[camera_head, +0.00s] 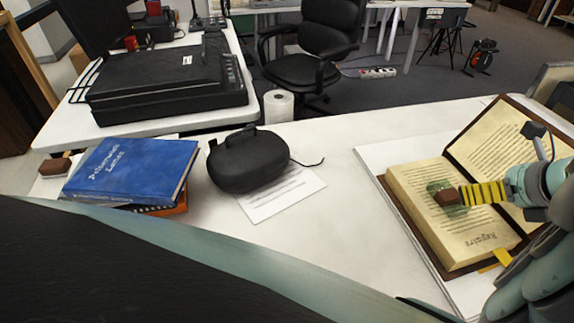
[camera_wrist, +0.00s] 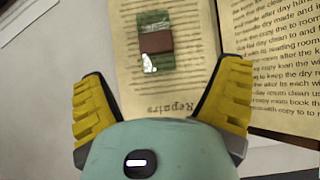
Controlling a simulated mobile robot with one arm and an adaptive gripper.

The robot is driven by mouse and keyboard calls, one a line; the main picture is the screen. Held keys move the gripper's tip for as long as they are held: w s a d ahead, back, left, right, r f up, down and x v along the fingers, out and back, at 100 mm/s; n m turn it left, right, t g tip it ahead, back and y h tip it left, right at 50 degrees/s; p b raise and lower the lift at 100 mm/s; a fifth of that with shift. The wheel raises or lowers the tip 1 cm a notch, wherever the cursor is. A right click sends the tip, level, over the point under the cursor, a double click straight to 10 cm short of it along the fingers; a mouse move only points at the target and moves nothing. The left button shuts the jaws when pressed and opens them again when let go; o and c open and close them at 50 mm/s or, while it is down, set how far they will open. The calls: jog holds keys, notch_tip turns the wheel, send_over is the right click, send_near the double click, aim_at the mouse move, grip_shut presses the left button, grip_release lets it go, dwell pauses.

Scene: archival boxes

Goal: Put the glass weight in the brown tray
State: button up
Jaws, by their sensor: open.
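The glass weight (camera_head: 437,187) is a small green translucent block with a brown band around its middle. It lies on the left page of an open book (camera_head: 410,205). In the wrist view the glass weight (camera_wrist: 154,24) is just beyond my fingertips, centred a little left of the middle between them. My gripper (camera_head: 470,194) has yellow ribbed fingers and hovers over the page beside the weight. In the wrist view my gripper (camera_wrist: 163,72) is open with nothing between its fingers. I cannot make out a brown tray in either view.
A blue book (camera_head: 130,170) lies on an orange one at the left, with a small brown block (camera_head: 55,167) beside it. A black case (camera_head: 248,165) stands by a printed sheet (camera_head: 280,197). The white table (camera_head: 345,225) is clear between the case and the open book.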

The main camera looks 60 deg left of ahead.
aim_at(450, 194)
jog(key=x, duration=0.4)
jog(key=shift+a+f, duration=0.2)
jog(key=shift+a, duration=0.05)
jog(key=x, duration=0.4)
jog(key=shift+s+a+f, duration=0.15)
jog(key=shift+s+f, duration=0.15)
jog(key=shift+w+a+f, duration=0.1)
jog(key=shift+a+f, duration=0.05)
jog(key=shift+f, duration=0.15)
jog(key=shift+c, duration=0.3)
jog(key=c, duration=1.3)
